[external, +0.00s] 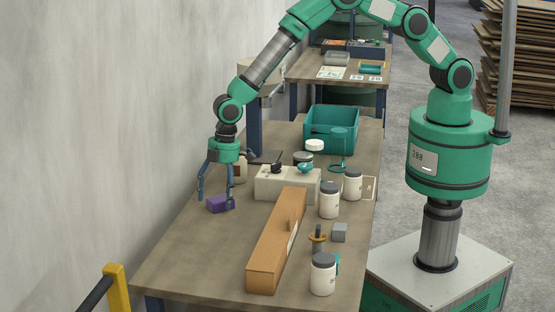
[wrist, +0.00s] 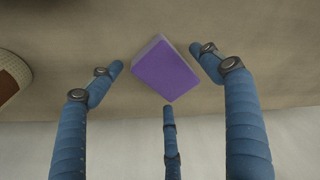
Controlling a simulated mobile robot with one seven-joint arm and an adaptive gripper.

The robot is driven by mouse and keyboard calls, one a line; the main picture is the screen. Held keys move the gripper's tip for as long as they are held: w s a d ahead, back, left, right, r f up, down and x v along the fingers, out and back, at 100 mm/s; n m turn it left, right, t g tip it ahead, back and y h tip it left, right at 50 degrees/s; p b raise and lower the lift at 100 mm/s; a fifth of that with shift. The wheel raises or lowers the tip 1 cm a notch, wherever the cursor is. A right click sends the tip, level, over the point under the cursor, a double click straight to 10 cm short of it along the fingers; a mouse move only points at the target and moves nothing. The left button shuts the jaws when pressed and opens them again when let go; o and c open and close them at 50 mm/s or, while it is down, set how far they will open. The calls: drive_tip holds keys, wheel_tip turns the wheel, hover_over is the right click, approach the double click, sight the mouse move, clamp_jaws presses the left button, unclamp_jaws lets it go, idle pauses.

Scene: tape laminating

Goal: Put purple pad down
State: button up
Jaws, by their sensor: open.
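The purple pad (external: 220,203) lies on the table (external: 190,255) near its left edge, by the wall. In the wrist view the purple pad (wrist: 165,70) shows as a tilted block on the tan tabletop. My gripper (external: 216,200) is directly over and around the pad, with its blue fingers pointing down. In the wrist view my gripper (wrist: 157,72) has its fingers spread around the pad, with gaps on the left and right. A third finger reaches towards the pad's lower corner; whether it touches cannot be told.
A long cardboard box (external: 277,245) lies to the right. A beige block (external: 285,186), several white jars with dark lids (external: 330,202) and a teal bin (external: 331,127) stand farther right and back. The wall (external: 120,110) is close on the left. The front left tabletop is clear.

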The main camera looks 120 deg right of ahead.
wheel_tip(320, 180, up, 12)
drive_tip(key=s+p, duration=0.1)
drive_tip(key=p, duration=0.1)
drive_tip(key=shift+s, duration=0.4)
idle(0.5)
wheel_tip(320, 180, up, 19)
hover_over(224, 196)
drive_tip(key=s+a, duration=0.6)
drive_tip(key=s, duration=0.2)
drive_tip(key=s+a+r+t, duration=0.1)
drive_tip(key=s+a+r, duration=0.2)
drive_tip(key=s+r, duration=0.4)
drive_tip(key=s+a+r+t, duration=0.1)
drive_tip(key=s+a+r, duration=0.2)
drive_tip(key=s+r, duration=0.35)
drive_tip(key=s+a+r, duration=0.1)
drive_tip(key=s+a, duration=0.1)
drive_tip(key=s, duration=0.8)
drive_tip(key=s+a+r+t, duration=0.1)
drive_tip(key=s+a+r, duration=0.1)
drive_tip(key=s, duration=0.9)
drive_tip(key=s+a+r, duration=0.2)
drive_tip(key=s+a, duration=0.1)
drive_tip(key=s, duration=0.7)
drive_tip(key=shift+s+a+t, duration=0.2)
drive_tip(key=shift+s+t, duration=0.05)
drive_tip(key=shift+t, duration=0.15)
drive_tip(key=shift+r, duration=0.1)
